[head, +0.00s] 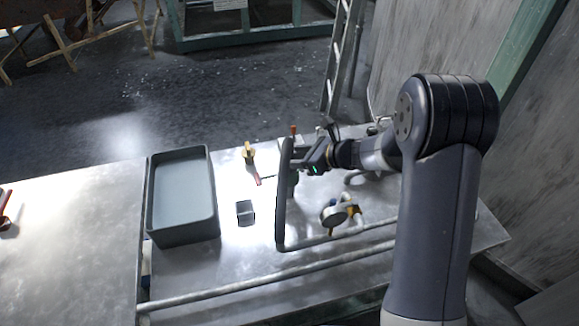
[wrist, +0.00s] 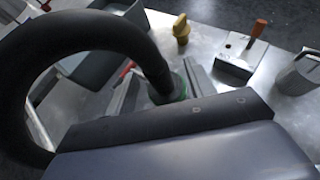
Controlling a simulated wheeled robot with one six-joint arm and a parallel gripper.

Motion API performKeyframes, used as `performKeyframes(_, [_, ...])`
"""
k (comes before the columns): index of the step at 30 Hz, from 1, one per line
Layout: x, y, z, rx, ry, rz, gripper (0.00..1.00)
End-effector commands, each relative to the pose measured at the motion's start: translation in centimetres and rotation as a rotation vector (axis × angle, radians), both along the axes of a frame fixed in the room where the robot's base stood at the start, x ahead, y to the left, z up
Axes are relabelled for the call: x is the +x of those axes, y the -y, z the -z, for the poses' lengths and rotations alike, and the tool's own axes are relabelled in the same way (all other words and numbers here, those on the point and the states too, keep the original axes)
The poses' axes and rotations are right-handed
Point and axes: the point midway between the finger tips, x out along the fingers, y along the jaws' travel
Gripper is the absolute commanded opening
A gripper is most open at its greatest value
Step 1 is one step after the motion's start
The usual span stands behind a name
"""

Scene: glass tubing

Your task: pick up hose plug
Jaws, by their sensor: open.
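A thick dark hose (wrist: 95,38) arches across the wrist view. Its end, with a green-rimmed plug (wrist: 180,90), points down between the jaws of my gripper (wrist: 165,92). The jaws are open, one on each side of it; I cannot tell whether they touch it. In the head view the hose (head: 283,195) stands as a dark upright strip beside my gripper (head: 293,168), which hides most of the plug.
A grey tray (head: 213,195) stands on the metal table to the left. Near it are a small dark block (head: 245,212), a yellow valve piece (head: 249,153) and a round gauge-like fitting (head: 334,214). An orange-handled block (wrist: 240,58) and a grey can (wrist: 299,75) stand at the right.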

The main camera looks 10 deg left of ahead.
Motion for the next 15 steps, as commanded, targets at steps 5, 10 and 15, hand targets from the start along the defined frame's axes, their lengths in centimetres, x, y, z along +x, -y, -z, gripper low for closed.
performKeyframes(5, [0.4, -2.4, 1.2, -0.002, -0.002, -0.004, 0.52])
performKeyframes(10, [1.0, -3.8, 2.0, -0.001, 0.000, -0.002, 0.52])
performKeyframes(15, [1.0, -3.8, 2.0, 0.000, 0.000, -0.001, 0.52])
